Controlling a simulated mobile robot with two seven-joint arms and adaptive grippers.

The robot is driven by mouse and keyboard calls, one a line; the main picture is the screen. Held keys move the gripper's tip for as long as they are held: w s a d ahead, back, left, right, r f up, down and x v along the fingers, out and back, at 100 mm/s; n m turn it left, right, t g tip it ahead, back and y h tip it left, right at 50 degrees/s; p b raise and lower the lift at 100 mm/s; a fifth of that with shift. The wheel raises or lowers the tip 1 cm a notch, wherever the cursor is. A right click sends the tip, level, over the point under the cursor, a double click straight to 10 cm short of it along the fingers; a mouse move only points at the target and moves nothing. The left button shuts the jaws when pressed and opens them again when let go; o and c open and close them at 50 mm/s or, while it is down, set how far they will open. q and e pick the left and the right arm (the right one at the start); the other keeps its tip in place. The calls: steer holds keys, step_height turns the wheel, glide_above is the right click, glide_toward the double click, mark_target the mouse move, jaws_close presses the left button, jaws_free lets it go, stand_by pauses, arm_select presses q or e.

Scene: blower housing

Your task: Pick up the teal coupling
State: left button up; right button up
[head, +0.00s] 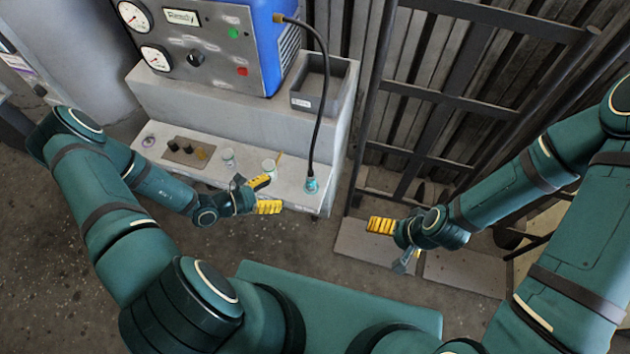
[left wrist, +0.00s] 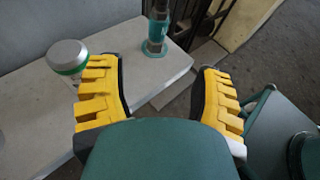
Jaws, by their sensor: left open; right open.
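The teal coupling (head: 311,184) is at the lower end of a black hose (head: 325,100), upright near the right end of the grey ledge. In the left wrist view the coupling (left wrist: 154,47) shows beyond the gap between the fingers. My left gripper (head: 266,194) is open and empty at the ledge's front edge, to the left of the coupling and apart from it. Its yellow finger pads frame the gap in the left wrist view (left wrist: 162,85). My right gripper (head: 391,243) is open and empty, out to the right over the floor.
A blue machine with gauges (head: 255,40) and a grey bin (head: 318,90) stand above. A dark metal frame (head: 440,95) is at the right.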

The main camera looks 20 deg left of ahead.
mark_target(311, 181)
arm_select(q)
steer(key=b+x, duration=0.1)
steer(key=x, duration=0.7)
steer(key=shift+b+x, duration=0.9)
steer(key=shift+x, duration=1.85)
steer(key=shift+w+a+r, duration=0.1)
steer(key=shift+a, duration=0.05)
jaws_close()
